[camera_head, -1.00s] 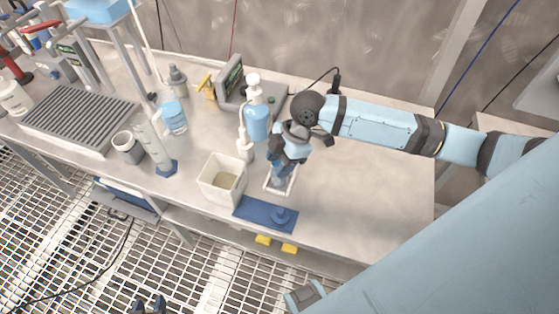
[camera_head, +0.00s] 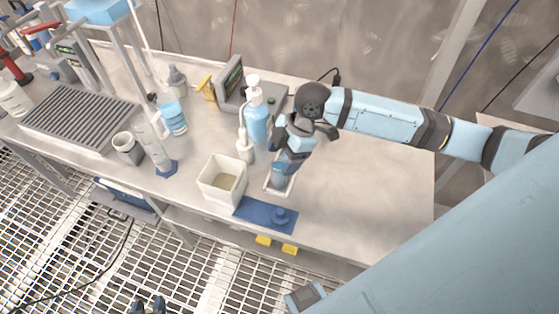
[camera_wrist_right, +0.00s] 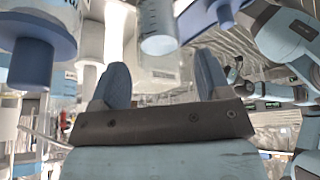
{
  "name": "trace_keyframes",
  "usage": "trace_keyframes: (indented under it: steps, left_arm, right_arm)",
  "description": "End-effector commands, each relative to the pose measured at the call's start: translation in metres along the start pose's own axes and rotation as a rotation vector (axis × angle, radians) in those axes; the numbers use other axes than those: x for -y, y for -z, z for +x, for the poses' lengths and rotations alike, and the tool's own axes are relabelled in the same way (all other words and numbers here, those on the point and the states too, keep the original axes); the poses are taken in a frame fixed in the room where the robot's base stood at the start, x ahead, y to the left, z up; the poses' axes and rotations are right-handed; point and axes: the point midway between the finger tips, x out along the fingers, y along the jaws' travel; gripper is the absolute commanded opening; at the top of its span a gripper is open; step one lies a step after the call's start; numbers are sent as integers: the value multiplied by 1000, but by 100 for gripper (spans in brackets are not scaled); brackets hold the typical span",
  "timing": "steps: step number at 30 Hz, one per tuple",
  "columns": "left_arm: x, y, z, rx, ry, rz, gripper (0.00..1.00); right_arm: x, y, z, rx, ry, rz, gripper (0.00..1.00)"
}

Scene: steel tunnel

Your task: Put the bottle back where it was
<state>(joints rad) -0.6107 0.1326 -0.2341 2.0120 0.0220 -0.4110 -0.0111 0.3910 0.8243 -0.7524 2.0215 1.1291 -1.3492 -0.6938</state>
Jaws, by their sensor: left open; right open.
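A small blue bottle (camera_head: 279,175) stands in a white tray (camera_head: 268,188) near the table's front edge; its upper part is partly hidden by my right gripper (camera_head: 283,153). My right gripper is just above it, open, with its arm reaching in from the right. In the right wrist view the two dark blue fingers of this gripper (camera_wrist_right: 160,85) are spread apart, with nothing clearly held between them. My left gripper (camera_head: 148,305) shows only as two dark, separated fingertips at the bottom edge, away from the table.
A white square bin (camera_head: 222,180) and a blue mat (camera_head: 252,212) are close to the tray. A pump bottle (camera_head: 256,122) and a white wash bottle (camera_head: 244,148) stand behind. A grey instrument (camera_head: 238,90) is at the back. The table's right side is clear.

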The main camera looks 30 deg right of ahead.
Motion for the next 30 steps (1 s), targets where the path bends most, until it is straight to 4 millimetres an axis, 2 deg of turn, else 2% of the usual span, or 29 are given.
trace_keyframes:
  steps: [1,6,12,18,30]
  left_arm:
    - [0,1,-1,-1,0,0,43]
    - [0,2,-1,-2,0,2,43]
    - [0,3,-2,-4,0,3,43]
    - [0,3,-2,-4,0,5,43]
    - [0,2,-2,-2,0,5,43]
  right_arm:
    - [0,0,-12,2,-2,-2,70]
    - [0,0,-50,3,-2,-1,70]
    - [0,0,-83,1,0,-1,70]
    - [0,0,-96,0,1,-1,70]
    - [0,0,-96,0,1,0,70]
